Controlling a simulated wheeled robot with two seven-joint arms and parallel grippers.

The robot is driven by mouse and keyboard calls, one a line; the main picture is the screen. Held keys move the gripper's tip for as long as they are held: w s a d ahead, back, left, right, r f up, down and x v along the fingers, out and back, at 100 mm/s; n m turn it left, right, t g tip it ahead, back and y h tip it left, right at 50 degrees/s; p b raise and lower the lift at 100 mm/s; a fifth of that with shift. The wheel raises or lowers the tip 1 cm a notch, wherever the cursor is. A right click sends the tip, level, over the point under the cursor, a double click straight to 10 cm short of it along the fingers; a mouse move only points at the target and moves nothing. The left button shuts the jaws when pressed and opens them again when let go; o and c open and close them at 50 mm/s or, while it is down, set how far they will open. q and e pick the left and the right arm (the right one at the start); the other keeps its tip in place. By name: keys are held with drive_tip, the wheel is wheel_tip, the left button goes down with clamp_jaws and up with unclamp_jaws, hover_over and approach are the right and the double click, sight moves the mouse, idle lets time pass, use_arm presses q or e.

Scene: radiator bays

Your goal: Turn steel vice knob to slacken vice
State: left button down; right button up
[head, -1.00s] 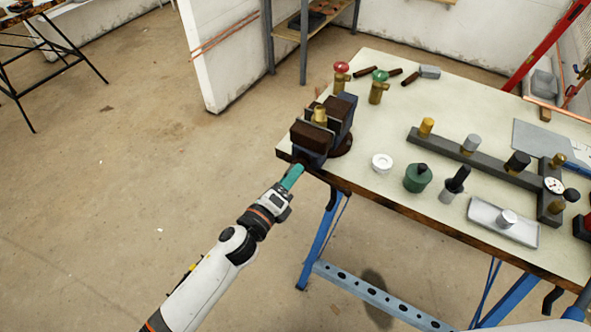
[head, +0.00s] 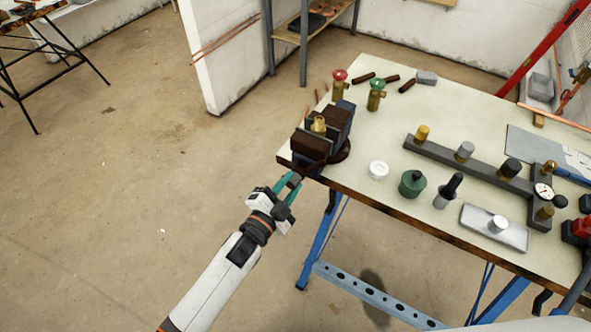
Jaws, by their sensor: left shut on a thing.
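The dark vice (head: 312,147) is at the near left corner of the workbench, with a brass fitting (head: 319,125) standing between its jaws. The vice knob (head: 294,180) is a small dark grey piece at the front of the vice, just off the bench edge. My left gripper (head: 288,187) reaches up from the lower left; its two teal fingers are shut on the knob, one on each side. The fingers partly hide the knob. My right gripper is not in view.
On the workbench (head: 390,205) stand a red-topped valve (head: 339,85), a green-topped valve (head: 376,95), a white ring (head: 378,170), a green canister (head: 413,183) and a grey manifold bar (head: 455,158). Blue trestle legs (head: 316,243) stand below.

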use_arm(q)
drive_tip(key=n+p, duration=0.1)
drive_tip(key=n, duration=0.5)
drive_tip(key=shift+r, duration=0.2)
drive_tip(key=n, duration=0.8)
drive_tip(key=shift+f, duration=0.15)
drive_tip(key=n, duration=0.3)
drive_tip(key=c, duration=1.3)
unclamp_jaws()
drive_tip(key=shift+w, duration=0.1)
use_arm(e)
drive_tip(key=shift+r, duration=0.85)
